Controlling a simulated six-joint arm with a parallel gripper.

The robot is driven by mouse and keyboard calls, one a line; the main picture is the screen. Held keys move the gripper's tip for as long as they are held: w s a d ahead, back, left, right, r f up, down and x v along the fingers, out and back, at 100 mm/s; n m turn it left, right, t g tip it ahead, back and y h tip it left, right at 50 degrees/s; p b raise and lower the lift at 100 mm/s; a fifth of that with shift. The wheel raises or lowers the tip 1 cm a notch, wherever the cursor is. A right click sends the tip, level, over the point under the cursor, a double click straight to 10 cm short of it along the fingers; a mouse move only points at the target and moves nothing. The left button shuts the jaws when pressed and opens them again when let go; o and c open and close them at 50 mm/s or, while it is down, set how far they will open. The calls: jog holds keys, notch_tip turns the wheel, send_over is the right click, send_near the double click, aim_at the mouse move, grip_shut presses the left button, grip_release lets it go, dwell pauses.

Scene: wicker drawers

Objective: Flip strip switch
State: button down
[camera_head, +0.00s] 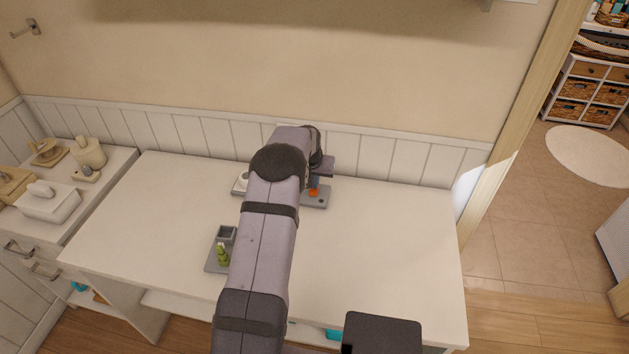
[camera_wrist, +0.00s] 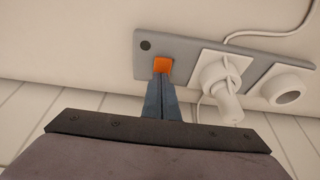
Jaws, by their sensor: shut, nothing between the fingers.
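A grey power strip (camera_head: 318,203) lies on the white table near the wall, partly hidden behind my arm in the head view. Its orange switch (camera_head: 314,191) shows near the strip's right end. In the wrist view the strip (camera_wrist: 187,47) runs across the top, with the orange switch (camera_wrist: 163,64) near its left end and a dark round spot beside it. My gripper (camera_wrist: 162,78) is shut and empty, with its fingertips right at the lower edge of the switch. I cannot tell whether they touch it. Which way the switch is tilted is unclear.
A white plug (camera_wrist: 220,83) with a cord sits on the strip, and a round white socket (camera_wrist: 286,89) is beyond it. A grey holder (camera_head: 217,262) with a green item stands on the table's left part. The table's right side is clear. The panelled wall borders the back.

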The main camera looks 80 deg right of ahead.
aim_at(313, 194)
jog(key=shift+a+f, duration=0.3)
jog(key=shift+a, duration=0.4)
jog(key=shift+r, duration=0.1)
jog(key=r+p, duration=0.2)
jog(key=r, duration=0.1)
jog(key=r+p, duration=0.1)
jog(key=shift+a+r, duration=0.2)
jog(key=shift+a, duration=0.05)
jog(key=b+v, duration=0.3)
jog(key=v, duration=0.6)
jog(key=shift+r, duration=0.35)
jog(key=shift+a, duration=0.15)
